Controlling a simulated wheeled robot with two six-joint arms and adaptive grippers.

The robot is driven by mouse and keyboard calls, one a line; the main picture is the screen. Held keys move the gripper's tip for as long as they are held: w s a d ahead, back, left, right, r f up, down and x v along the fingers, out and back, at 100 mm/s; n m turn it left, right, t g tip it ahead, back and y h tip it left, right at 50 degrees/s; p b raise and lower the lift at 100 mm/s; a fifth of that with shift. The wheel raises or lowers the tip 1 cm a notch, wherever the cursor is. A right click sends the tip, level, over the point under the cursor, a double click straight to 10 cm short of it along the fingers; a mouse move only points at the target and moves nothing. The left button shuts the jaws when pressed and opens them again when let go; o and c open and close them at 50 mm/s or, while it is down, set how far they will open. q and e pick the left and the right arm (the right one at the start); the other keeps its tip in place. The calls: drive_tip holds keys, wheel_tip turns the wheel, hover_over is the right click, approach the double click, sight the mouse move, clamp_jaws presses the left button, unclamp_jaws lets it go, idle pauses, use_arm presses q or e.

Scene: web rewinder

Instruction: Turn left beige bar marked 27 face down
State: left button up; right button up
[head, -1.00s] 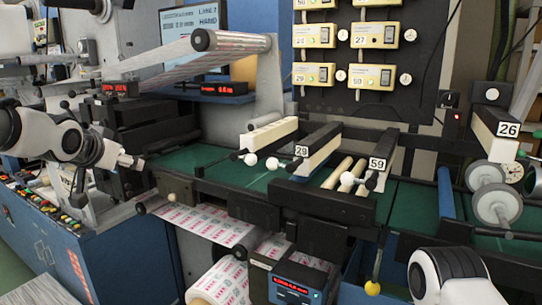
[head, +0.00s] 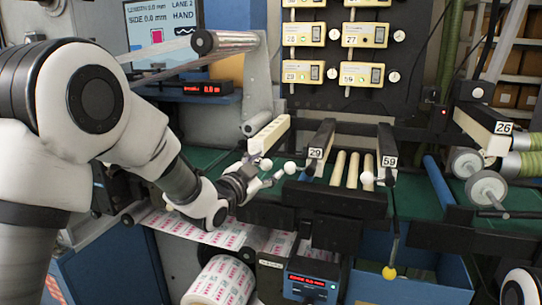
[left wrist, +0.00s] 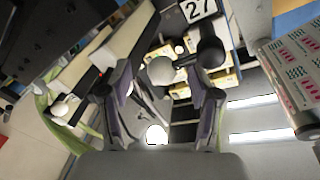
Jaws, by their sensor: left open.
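The left beige bar (head: 268,137) lies lengthwise above the green bed, left of the bar marked 29 (head: 318,150). Its near end is hidden behind my left gripper in the head view. In the left wrist view the white label 27 (left wrist: 195,9) shows at the top, with a black knob (left wrist: 211,52) below it. My left gripper (head: 268,168) is open at the bar's near end. My right gripper is out of view.
The bar marked 59 (head: 386,155) stands to the right, with beige rods (head: 352,170) between it and 29. White ball handles (head: 290,168) are close to my left gripper. A printed roll (head: 222,282) hangs below. The bar marked 26 (head: 484,130) is far right.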

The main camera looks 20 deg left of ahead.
use_arm(q)
drive_tip(key=shift+w+a+r, duration=0.1)
drive_tip(key=shift+w+r, duration=0.1)
drive_tip(key=shift+w, duration=0.35)
drive_tip(key=shift+w+a+f, duration=0.1)
drive_tip(key=shift+w+a, duration=0.1)
drive_tip(key=shift+d, duration=0.25)
drive_tip(key=shift+c, duration=1)
clamp_jaws()
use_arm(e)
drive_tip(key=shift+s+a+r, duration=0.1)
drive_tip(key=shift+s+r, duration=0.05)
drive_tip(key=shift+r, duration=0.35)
use_arm(q)
drive_tip(key=shift+f+n, duration=0.15)
drive_tip(key=shift+n, duration=0.25)
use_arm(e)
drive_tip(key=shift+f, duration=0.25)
